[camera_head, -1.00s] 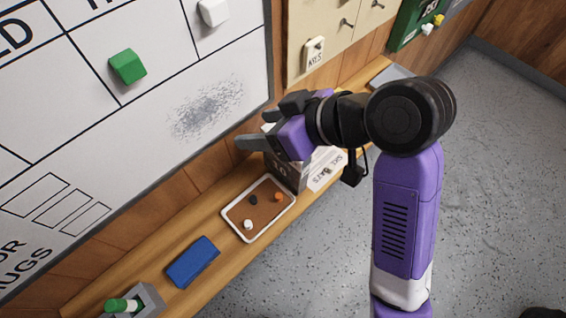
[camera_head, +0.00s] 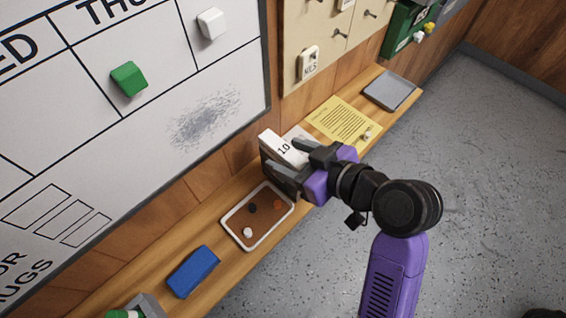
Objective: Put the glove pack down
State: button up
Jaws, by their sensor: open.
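A white pack marked 10 (camera_head: 284,149), which looks like the glove pack, is on the wooden ledge (camera_head: 222,205) below the wall boards. Its near side is partly hidden by my gripper. My gripper (camera_head: 288,160) is open, reaching in from the right with its grey fingers about the pack. One finger passes over the pack's right part and the other lies along its near side. I cannot tell whether either finger touches it.
A white-rimmed brown tray (camera_head: 228,214) holding small pieces stands just left of the pack, with a blue block (camera_head: 193,271) further left. A yellow sheet (camera_head: 343,121) and a grey flat tray (camera_head: 389,90) lie to the right. The whiteboard (camera_head: 150,150) rises behind.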

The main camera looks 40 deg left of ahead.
jog(key=shift+x, duration=1.1)
grip_shut()
jog(key=shift+r, duration=0.1)
